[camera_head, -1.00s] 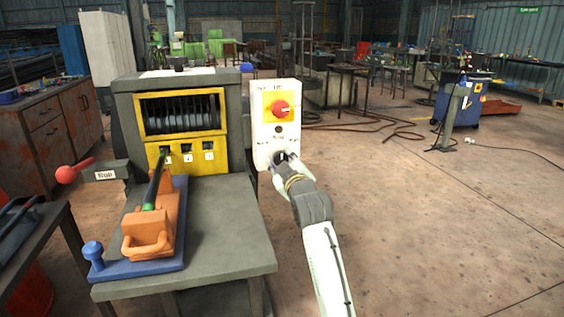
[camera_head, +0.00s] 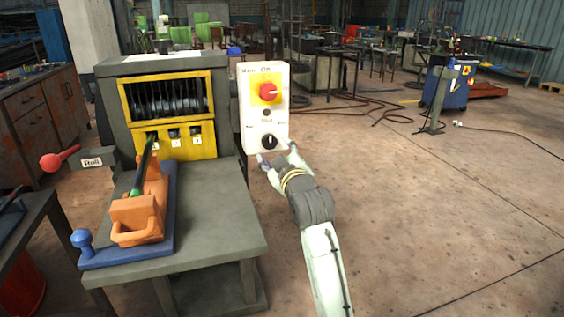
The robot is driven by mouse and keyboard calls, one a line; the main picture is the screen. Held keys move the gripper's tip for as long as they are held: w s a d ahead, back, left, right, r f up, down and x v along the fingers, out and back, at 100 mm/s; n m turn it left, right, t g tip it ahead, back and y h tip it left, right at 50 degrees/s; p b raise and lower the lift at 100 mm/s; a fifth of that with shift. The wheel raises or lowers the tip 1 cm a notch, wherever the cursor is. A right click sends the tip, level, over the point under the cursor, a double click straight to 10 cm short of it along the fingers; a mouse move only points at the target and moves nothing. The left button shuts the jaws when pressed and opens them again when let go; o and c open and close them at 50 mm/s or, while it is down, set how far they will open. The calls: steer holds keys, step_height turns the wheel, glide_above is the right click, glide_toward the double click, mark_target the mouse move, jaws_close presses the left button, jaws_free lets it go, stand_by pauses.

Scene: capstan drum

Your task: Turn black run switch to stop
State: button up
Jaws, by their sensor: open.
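The black run switch (camera_head: 269,142) is a small round knob low on a white control panel (camera_head: 248,110). A pale mark on the knob points about straight up; the small labels beside it are too blurred to read. A red rotary switch (camera_head: 268,91) on a yellow plate sits above it. My gripper (camera_head: 275,157) is just below and in front of the black knob, with its fingers spread to either side. The fingers hold nothing, and the knob is in plain view between and above the tips. I cannot tell whether a fingertip touches the panel.
Left of the panel stands the grey machine with a yellow-framed drum window (camera_head: 168,97). Its bench (camera_head: 225,215) carries an orange block (camera_head: 140,218) on a blue plate. A red-knobbed lever (camera_head: 52,162) sticks out left.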

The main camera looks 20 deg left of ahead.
steer(key=v, duration=0.6)
steer(key=shift+s, duration=0.15)
